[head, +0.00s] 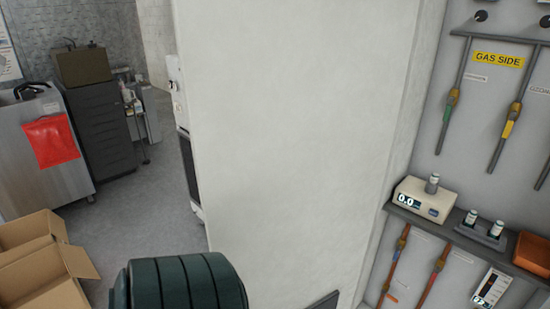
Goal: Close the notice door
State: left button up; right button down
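No door marked as a notice door can be made out. A large plain pale panel or wall face (290,140) fills the middle of the head view. I cannot tell whether it is a door, and no handle or notice shows on it. Neither of my grippers is in view.
At right, a recessed wall holds pipes under a yellow "GAS SIDE" label (499,59). A shelf there carries a meter (424,200) and an orange tray (533,254). At left are a dark drawer cabinet (103,130), an open cardboard box (40,262) and free floor (150,205).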

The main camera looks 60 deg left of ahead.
aim_at(292, 107)
jog(key=k+j+z, duration=0.1)
jog(key=k+j, duration=0.25)
jog(key=j, duration=0.25)
jog(key=k+j+z, duration=0.1)
jog(key=k+j, duration=0.3)
jog(key=j, duration=0.15)
jog(key=k+j, duration=0.4)
jog(key=j, duration=0.7)
jog(key=k+j+z, duration=0.15)
jog(key=j, duration=1.2)
jog(key=k+z, duration=0.05)
